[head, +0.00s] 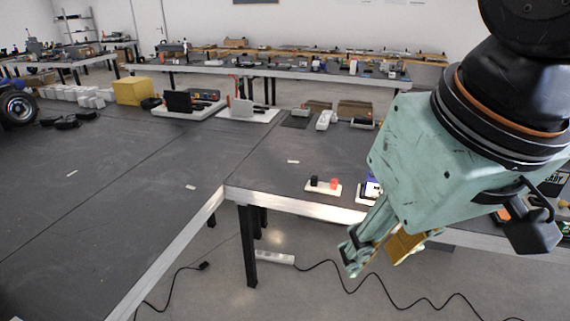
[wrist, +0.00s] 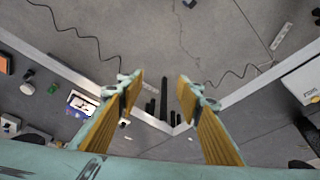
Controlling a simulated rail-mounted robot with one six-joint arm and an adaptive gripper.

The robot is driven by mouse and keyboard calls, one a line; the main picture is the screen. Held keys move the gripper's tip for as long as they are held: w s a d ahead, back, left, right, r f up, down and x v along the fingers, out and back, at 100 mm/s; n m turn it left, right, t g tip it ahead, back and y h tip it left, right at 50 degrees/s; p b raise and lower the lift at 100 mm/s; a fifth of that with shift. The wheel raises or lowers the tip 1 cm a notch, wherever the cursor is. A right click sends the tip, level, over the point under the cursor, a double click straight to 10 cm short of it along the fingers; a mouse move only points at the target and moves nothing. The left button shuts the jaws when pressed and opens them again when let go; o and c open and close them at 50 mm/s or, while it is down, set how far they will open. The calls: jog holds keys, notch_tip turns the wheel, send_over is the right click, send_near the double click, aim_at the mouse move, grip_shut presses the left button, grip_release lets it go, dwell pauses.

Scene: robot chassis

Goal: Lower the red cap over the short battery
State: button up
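A small red piece (head: 334,183), which looks like the red cap, stands at the right end of a white holder (head: 323,189) on the dark table. A black piece (head: 314,181) stands upright to its left on the same holder. I cannot make out the short battery. My gripper (head: 377,256) hangs in front of the table edge, to the right of and nearer than the holder. In the wrist view, my gripper (wrist: 160,88) has its two yellow-padded fingers spread wide with nothing between them, only floor and table legs behind.
A device with a blue screen (head: 372,188) sits right of the holder, partly hidden by my arm. It also shows in the wrist view (wrist: 80,103). A yellow box (head: 133,91) and trays stand farther back. The table's left part is mostly clear. Cables lie on the floor.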

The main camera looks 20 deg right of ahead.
jog(key=shift+w+a, duration=0.15)
jog(key=shift+a, duration=0.1)
jog(key=shift+w+r, duration=0.1)
dwell(0.3)
